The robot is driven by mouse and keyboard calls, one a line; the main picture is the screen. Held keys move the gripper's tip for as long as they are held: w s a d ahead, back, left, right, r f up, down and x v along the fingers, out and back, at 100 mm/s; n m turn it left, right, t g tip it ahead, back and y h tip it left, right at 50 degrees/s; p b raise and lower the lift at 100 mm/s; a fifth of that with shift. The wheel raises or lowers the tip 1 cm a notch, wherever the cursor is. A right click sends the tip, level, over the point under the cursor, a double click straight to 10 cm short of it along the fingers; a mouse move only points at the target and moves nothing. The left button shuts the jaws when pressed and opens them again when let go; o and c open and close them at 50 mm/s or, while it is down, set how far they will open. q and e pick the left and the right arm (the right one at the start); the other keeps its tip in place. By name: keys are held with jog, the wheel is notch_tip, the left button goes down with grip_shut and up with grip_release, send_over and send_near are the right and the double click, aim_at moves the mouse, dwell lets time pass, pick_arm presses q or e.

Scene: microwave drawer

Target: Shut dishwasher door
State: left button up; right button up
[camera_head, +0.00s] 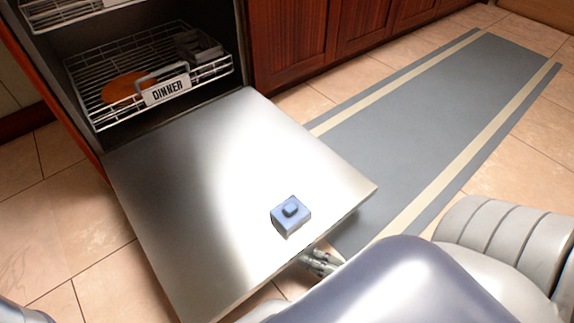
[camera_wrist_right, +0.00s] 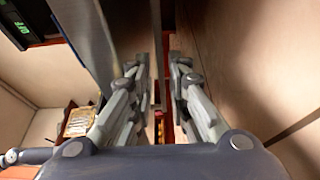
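The dishwasher door (camera_head: 215,160) is a silver panel folded down, wide open, sloping out from the cabinet opening. A small blue block (camera_head: 290,215) with a raised knob is on its inner face near the outer edge. My right gripper (camera_head: 322,262) is at the door's outer right corner, low and partly hidden by the door edge and my arm. In the right wrist view, the two fingers of my right gripper (camera_wrist_right: 161,72) are roughly parallel with a narrow gap between them, and I see nothing clearly held. I cannot tell whether it touches the door. My left gripper is out of view.
A wire rack (camera_head: 215,68) with a "DINNER" label (camera_head: 167,89) sits inside the dishwasher, holding an orange-brown item (camera_head: 122,88). Wooden cabinets (camera_head: 300,40) stand to the right. A grey mat (camera_head: 420,130) with beige stripes lies on clear tiled floor.

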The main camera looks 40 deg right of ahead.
aim_at(289, 248)
jog(key=b+x, duration=0.2)
jog(key=x, duration=0.4)
jog(key=shift+w, duration=0.1)
jog(key=shift+c, duration=0.6)
grip_shut()
